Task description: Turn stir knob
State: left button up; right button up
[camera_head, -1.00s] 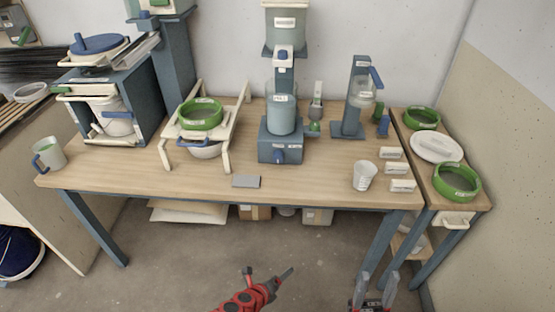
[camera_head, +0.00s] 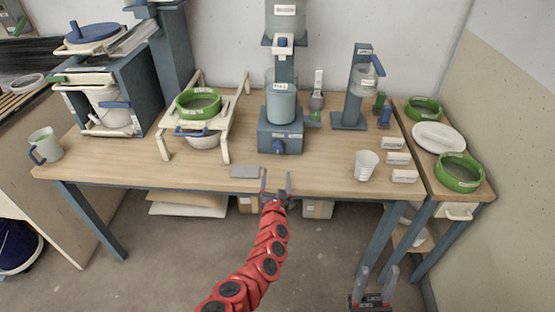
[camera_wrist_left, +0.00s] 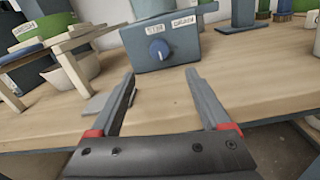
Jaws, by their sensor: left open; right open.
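The stir knob (camera_head: 278,146) is a round blue knob with a pale pointer on the front of the blue-grey mixer base (camera_head: 294,136). In the left wrist view the knob (camera_wrist_left: 159,49) sits beyond my fingertips, beneath labels that read STIR and DRAIN. My left gripper (camera_head: 276,180) is open and empty at the table's front edge, short of the knob and facing it. It also shows in the left wrist view (camera_wrist_left: 162,78) with its fingers apart. My right gripper (camera_head: 375,275) is open and empty, low in front of the table at the right.
A grey flat block (camera_head: 245,171) lies near the front edge, left of my left gripper. A white cup (camera_head: 366,165) and several small labelled blocks stand to the right. A sieve stand (camera_head: 223,130) with a green sieve (camera_head: 198,103) is left of the mixer.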

aim_at(278, 150)
pick_arm(q)
jog(key=shift+w+a+f+b, duration=0.1)
jog(key=shift+w+f+b, duration=0.1)
jog(key=shift+w+b, duration=0.9)
jog(key=shift+w+a+f+b, duration=0.1)
jog(key=shift+w+f+b, duration=0.1)
jog(key=shift+w+b, duration=0.9)
jog(key=shift+w+f+b, duration=0.25)
jog(key=shift+w+b, duration=0.1)
jog(key=shift+b, duration=0.65)
jog(key=shift+w+r+b, duration=0.15)
jog(key=shift+w+b, duration=0.2)
jog(key=shift+w, duration=0.05)
jog(key=w+b, duration=0.4)
jog(key=w, duration=0.1)
jog(key=shift+a, duration=0.15)
jog(key=shift+w+r+b, duration=0.15)
jog(key=shift+w+b, duration=0.4)
jog(key=shift+w+r, duration=0.2)
jog(key=shift+c, duration=0.3)
grip_shut()
